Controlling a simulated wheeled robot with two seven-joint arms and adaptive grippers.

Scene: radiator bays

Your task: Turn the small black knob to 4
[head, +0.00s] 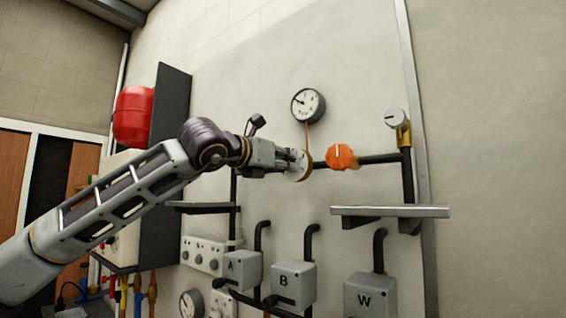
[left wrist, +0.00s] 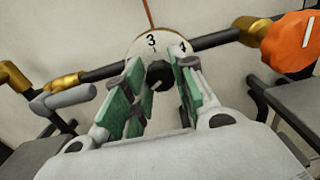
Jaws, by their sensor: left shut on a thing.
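The small black knob (left wrist: 159,73) shows in the left wrist view, in front of a round pale dial plate (left wrist: 166,38) with the numbers 3 and 4 visible at its top. My left gripper (left wrist: 160,80) has its green-padded fingers on either side of the knob and is shut on it. Part of the knob and the lower dial are hidden by the fingers, and I cannot tell which number it points to. In the head view my left gripper (head: 290,158) reaches the dial plate (head: 303,166) from the left; the knob is hidden there. My right gripper is not in view.
An orange knob (head: 342,157) sits on the same pipe just right of the dial. A grey-white knob (head: 396,118) is farther right, a gauge (head: 308,105) above. A shelf (head: 390,211) and lettered boxes, such as B (head: 294,285), are below. A red vessel (head: 133,113) hangs left.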

